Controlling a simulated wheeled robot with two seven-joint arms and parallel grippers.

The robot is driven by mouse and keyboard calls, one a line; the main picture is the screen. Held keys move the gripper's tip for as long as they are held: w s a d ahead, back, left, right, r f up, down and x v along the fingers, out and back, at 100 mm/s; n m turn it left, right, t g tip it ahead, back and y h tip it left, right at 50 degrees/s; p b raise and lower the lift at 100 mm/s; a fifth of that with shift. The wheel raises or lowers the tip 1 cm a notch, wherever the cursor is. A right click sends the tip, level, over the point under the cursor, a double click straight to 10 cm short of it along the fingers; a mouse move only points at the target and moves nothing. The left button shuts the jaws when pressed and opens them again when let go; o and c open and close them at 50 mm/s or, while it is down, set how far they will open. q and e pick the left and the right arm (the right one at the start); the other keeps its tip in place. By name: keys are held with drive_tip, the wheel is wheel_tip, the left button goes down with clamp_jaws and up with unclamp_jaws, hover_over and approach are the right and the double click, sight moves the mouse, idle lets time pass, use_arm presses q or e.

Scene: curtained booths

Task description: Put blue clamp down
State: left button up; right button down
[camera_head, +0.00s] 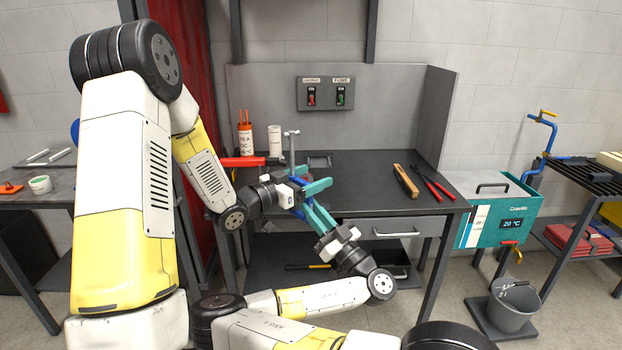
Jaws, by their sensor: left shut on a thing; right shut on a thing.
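A blue clamp (301,171) with a steel upright and T-shaped top is at the front edge of the workbench (360,168). My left gripper (306,188) comes in from the left and is shut on it. My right gripper (318,214) reaches up from below, in front of the bench edge, and is also shut, close beside the left one. The teal fingers of both grippers overlap and hide much of the clamp, so I cannot tell exactly where each one holds it. The clamp looks held up at the edge.
On the bench are a red-handled tool (245,161), white cylinders (275,140), a small dark tray (319,161), a wooden-handled brush (406,181) and red pliers (432,182). The bench's middle right is clear. A teal tank (495,205) and a bucket (514,306) stand at right.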

use_arm(q)
drive_tip(key=shift+s+d+f, duration=0.1)
drive_tip(key=shift+s+d, duration=0.1)
drive_tip(key=c, duration=0.7)
use_arm(e)
drive_tip(key=shift+w, duration=0.1)
drive_tip(key=c, duration=1.5)
unclamp_jaws()
drive_tip(key=shift+o, duration=1.1)
